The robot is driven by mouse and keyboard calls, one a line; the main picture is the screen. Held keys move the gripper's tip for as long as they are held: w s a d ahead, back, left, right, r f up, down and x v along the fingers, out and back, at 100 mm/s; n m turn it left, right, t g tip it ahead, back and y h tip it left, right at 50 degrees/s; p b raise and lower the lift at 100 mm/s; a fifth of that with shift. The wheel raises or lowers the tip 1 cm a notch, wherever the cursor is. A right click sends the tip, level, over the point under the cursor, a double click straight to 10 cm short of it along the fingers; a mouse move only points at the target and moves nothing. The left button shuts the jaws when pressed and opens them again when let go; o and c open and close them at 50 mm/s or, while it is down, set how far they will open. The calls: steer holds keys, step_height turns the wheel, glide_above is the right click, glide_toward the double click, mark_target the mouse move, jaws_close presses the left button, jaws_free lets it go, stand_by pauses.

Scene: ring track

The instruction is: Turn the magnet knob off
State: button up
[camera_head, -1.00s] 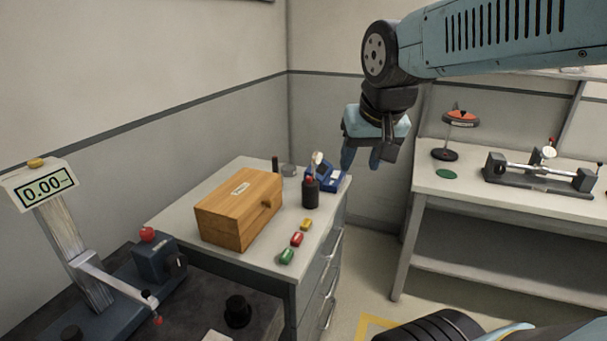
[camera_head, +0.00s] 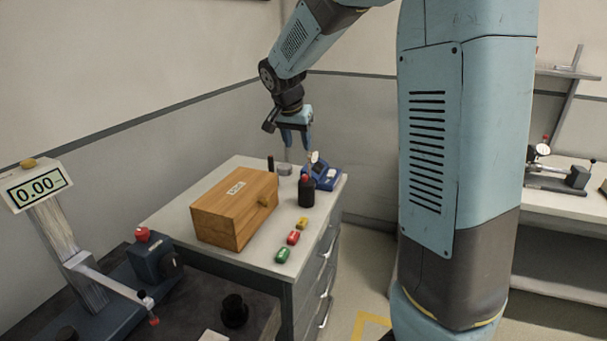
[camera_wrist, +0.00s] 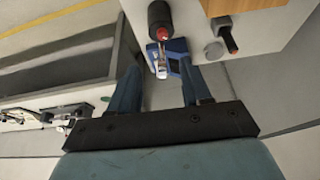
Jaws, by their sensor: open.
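At the left, a height gauge stand has a grey column and a display (camera_head: 38,188) reading 0.00. Its dark blue base block (camera_head: 148,258) has a red button (camera_head: 142,234) on top and a black knob (camera_head: 172,266) on its right face, which looks like the magnet knob. My gripper (camera_head: 296,144) is open and empty, above the back of the cabinet, far from this knob. In the wrist view its spread fingers (camera_wrist: 158,78) point toward a small blue device (camera_wrist: 172,52) on the cabinet, with nothing between them. The knob is outside the wrist view.
The cabinet top (camera_head: 180,215) holds a wooden box (camera_head: 225,222), a black bottle with a red top (camera_head: 306,192), a blue device (camera_head: 322,178) and small coloured blocks (camera_head: 293,238). A black round piece (camera_head: 234,312) stands near the gauge. My arm hides part of the right bench (camera_head: 565,205).

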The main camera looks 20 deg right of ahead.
mark_target(304, 177)
steer(key=x, duration=1.4)
steer(key=shift+w+a, duration=0.1)
steer(key=shift+w, duration=0.25)
steer(key=shift+c, duration=0.4)
jaws_close()
